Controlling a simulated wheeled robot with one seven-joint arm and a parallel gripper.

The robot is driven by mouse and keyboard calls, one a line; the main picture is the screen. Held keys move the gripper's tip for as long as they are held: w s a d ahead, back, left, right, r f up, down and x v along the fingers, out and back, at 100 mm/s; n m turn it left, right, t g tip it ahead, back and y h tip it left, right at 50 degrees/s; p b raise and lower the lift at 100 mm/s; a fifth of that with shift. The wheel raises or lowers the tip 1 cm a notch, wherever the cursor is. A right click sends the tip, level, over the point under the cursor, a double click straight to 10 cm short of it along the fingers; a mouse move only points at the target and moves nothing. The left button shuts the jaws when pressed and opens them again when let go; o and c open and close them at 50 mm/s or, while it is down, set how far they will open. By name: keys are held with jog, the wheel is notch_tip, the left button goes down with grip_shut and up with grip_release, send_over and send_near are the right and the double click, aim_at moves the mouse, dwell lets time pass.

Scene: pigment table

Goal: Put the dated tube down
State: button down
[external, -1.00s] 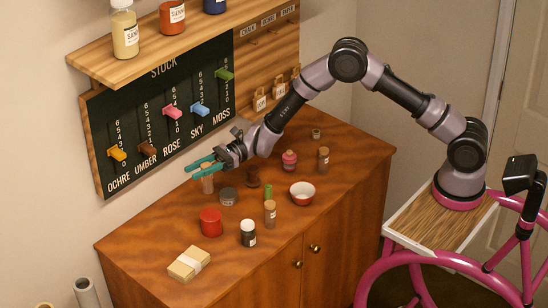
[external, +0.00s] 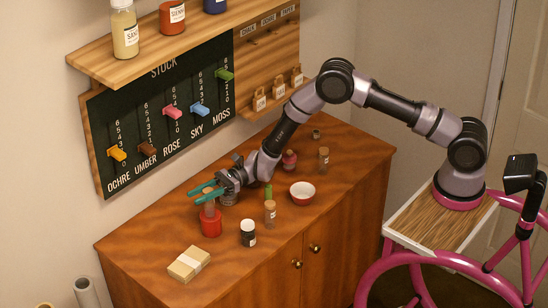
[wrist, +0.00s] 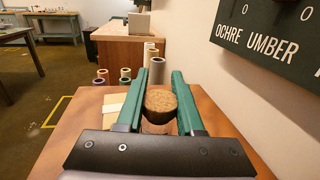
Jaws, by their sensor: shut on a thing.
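My gripper (external: 207,191) is shut on a corked glass tube and holds it upright over the left part of the cabinet top. The tube (external: 209,208) shows below the teal fingers, in line with a red pot (external: 211,226); I cannot tell whether it is above, inside or behind the pot. In the wrist view the round brown cork (wrist: 160,100) sits between the two green fingers of my gripper (wrist: 163,82). No date is readable on the tube.
A banded cream bundle (external: 189,263), a dark white-labelled bottle (external: 248,234), another corked tube (external: 270,214) and a red-and-white bowl (external: 302,193) stand on the cabinet top (external: 140,250). The stock board (external: 160,120) is on the wall behind. The front left corner is clear.

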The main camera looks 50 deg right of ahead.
jog(key=c, duration=0.5)
grip_release()
jog(key=shift+c, duration=0.2)
jog(key=shift+d+r, duration=0.1)
jog(key=s+d, duration=0.2)
jog(key=d, duration=0.9)
jog(key=shift+s+d, duration=0.2)
jog(key=shift+d, duration=0.1)
jog(key=s+d+r+n+g+h, duration=0.25)
jog(key=s+d+r+n, duration=0.3)
jog(key=r, duration=0.55)
jog(key=s+d+r+n+g+h, duration=0.25)
jog(key=s+d+r+n, duration=0.3)
jog(key=r, duration=0.55)
jog(key=s+d+r+n+t+h, duration=0.1)
jog(key=s+d+r+t+h, duration=0.2)
jog(key=s+d, duration=0.4)
jog(key=s+d+r+n+t+h, duration=0.2)
jog(key=s+d, duration=0.4)
jog(key=d, duration=0.4)
jog(key=s+d+r+n+t+h, duration=0.2)
jog(key=s+d+r+t+h, duration=0.1)
jog(key=s+d, duration=0.4)
jog(key=d+r+h, duration=0.1)
jog(key=d+h, duration=0.1)
jog(key=shift+s+d+r+t+h, duration=0.25)
jog(key=shift+s+d+t+h, duration=0.05)
jog(key=shift+s+t, duration=0.1)
